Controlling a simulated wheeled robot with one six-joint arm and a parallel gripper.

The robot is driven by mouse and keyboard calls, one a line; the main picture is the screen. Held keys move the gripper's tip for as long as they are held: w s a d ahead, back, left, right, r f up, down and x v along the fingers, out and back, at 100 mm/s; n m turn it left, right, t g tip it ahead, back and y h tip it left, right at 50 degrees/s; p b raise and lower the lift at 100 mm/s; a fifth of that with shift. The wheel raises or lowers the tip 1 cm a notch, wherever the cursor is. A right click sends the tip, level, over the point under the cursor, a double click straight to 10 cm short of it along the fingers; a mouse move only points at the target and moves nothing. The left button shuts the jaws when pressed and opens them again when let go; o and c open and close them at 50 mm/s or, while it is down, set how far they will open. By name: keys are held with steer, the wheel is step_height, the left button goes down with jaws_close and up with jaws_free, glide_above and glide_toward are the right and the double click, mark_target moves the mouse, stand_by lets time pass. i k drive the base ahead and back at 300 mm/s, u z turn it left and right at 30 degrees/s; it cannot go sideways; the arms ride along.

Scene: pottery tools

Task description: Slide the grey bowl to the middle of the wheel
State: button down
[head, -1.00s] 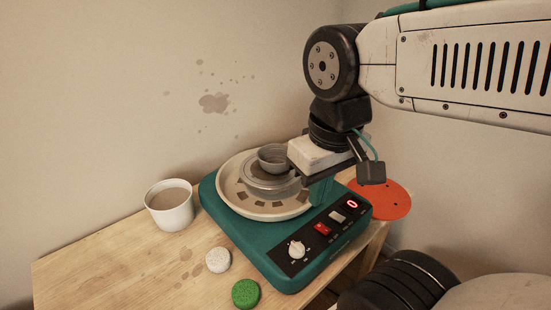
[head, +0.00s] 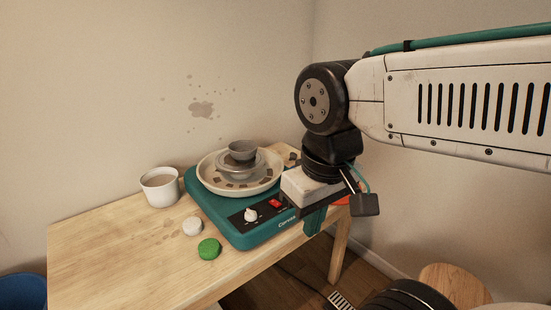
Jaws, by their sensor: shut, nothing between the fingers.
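The grey bowl (head: 242,152) stands upright on the round grey wheel head (head: 222,170), looking slightly towards its far side. The wheel head sits inside a cream splash pan (head: 206,180) on a teal pottery wheel base (head: 240,238). My gripper (head: 315,222) is to the right of the pan, at the right end of the base, apart from the bowl. It is shut with nothing in it.
A white cup (head: 160,190) stands left of the wheel. A white round piece (head: 192,227) and a green one (head: 209,249) lie in front of it. An orange disc (head: 343,201) is mostly hidden behind my gripper. The left of the wooden table (head: 110,265) is clear.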

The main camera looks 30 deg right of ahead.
mark_target(242, 150)
steer(key=z, duration=0.45)
steer(key=i, duration=0.9)
steer(key=u, duration=0.05)
